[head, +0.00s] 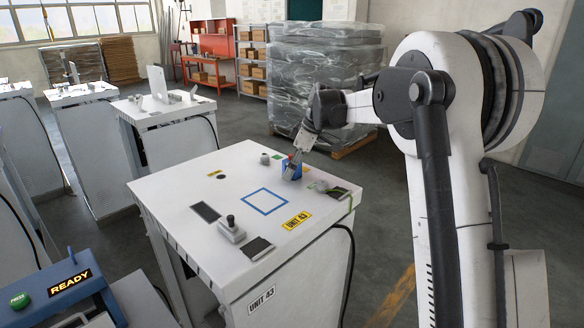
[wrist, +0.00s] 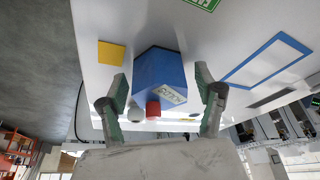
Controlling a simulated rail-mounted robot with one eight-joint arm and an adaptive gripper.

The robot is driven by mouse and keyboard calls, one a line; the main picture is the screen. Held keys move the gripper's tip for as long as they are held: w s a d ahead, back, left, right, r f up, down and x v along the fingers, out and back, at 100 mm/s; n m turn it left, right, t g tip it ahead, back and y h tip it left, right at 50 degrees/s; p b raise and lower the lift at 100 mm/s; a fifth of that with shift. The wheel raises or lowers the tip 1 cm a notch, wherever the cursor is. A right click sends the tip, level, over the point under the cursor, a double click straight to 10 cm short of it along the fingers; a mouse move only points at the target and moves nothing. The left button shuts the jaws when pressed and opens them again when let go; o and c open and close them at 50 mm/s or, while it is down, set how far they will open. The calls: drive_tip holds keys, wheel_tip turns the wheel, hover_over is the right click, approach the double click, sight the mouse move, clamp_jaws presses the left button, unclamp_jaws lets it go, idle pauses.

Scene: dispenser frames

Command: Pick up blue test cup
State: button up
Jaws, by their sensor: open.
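A blue block-like thing (head: 291,171), which I take as the blue test cup, stands on the white cabinet top. In the wrist view the blue test cup (wrist: 160,70) shows flat sides and a pale label. A small red part (wrist: 153,109) shows at its near edge; I cannot tell whether it is attached. My gripper (head: 297,158) is at the cup, reaching down from above. In the wrist view its two fingers (wrist: 160,82) are spread, one on each side of the cup, with visible gaps. The fingers partly cover the cup in the head view.
A blue square outline (head: 264,201) marks the white top (head: 180,187). A joystick box (head: 231,231), dark panels and a yellow label (head: 296,221) lie nearer the front. A small grey round knob (wrist: 136,114) is close to the left finger. Wrapped pallets (head: 325,80) stand behind.

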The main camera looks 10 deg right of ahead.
sight(286, 163)
drive_tip(key=c, duration=1.5)
drive_tip(key=shift+r, duration=0.1)
drive_tip(key=shift+r, duration=0.55)
drive_tip(key=r, duration=0.2)
drive_tip(key=a+r+b, duration=0.1)
drive_tip(key=shift+s+r, duration=0.15)
drive_tip(key=shift+s, duration=0.15)
drive_tip(key=s+a+r, duration=0.1)
drive_tip(key=a+r, duration=0.1)
drive_tip(key=a, duration=0.1)
drive_tip(key=s+a+r+b, duration=0.1)
drive_tip(key=s+a+r, duration=0.1)
drive_tip(key=a, duration=0.1)
drive_tip(key=s+a+r, duration=0.2)
drive_tip(key=a, duration=0.1)
drive_tip(key=shift+s+r+b, duration=0.2)
drive_tip(key=shift+s+b, duration=0.05)
drive_tip(key=shift+b, duration=0.15)
